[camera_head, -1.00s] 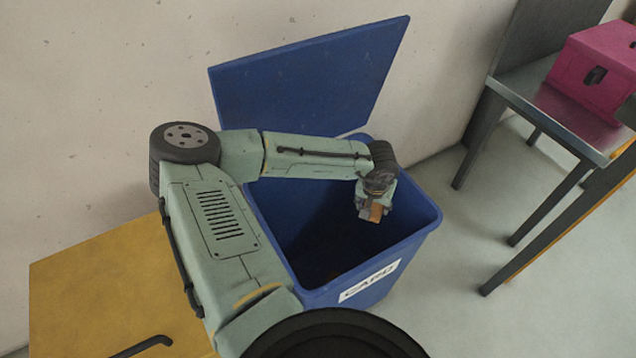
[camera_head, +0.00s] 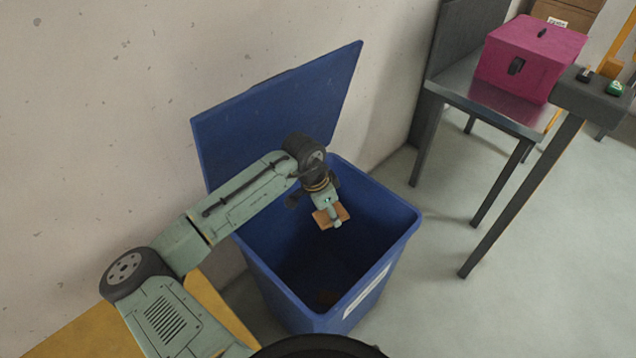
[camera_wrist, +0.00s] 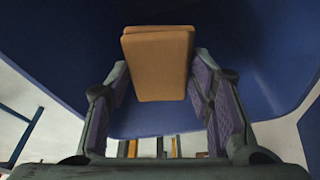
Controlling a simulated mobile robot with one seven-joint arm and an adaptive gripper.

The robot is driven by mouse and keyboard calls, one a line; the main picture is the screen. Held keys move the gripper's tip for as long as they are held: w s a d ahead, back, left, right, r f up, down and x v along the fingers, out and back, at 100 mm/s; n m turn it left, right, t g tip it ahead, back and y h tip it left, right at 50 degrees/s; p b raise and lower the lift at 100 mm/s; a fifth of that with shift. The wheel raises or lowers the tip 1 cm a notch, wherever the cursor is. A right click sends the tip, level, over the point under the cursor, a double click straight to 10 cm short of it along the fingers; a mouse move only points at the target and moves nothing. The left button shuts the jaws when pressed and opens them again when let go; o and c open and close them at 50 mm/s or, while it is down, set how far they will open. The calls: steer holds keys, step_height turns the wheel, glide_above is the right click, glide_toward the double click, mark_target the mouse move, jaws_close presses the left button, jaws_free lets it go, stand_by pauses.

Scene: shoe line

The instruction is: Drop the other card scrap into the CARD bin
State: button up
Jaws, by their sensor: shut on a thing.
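The card scrap is a small tan-orange block (camera_head: 329,216), held in my gripper (camera_head: 331,212). In the wrist view the scrap (camera_wrist: 158,62) sits between the two finger pads, and the gripper (camera_wrist: 158,85) is shut on it. The CARD bin (camera_head: 403,237) is blue, with its lid (camera_head: 275,110) raised against the wall. My gripper is over the bin's open mouth, apart from its walls. The bin's white label (camera_head: 368,290) is seen edge-on and not readable now.
A pink box (camera_head: 530,58) stands on a grey metal table (camera_head: 470,95) to the right. A dark stand (camera_head: 590,92) with small buttons is in front of it. A yellow surface (camera_head: 85,325) is at lower left.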

mark_target(319, 216)
steer(key=r+m, duration=0.1)
steer(key=a+r+m+p, duration=0.1)
steer(key=r, duration=0.1)
steer(key=a+r+p, duration=0.1)
steer(key=r, duration=0.1)
steer(key=shift+s+a+m+g, duration=0.25)
steer(key=shift+s+m+g, duration=0.1)
steer(key=shift+m+g, duration=0.05)
steer(key=shift+s+a, duration=0.1)
step_height(319, 216, down, 6)
steer(key=b, duration=0.4)
steer(key=o, duration=1)
steer(key=v, duration=1.2)
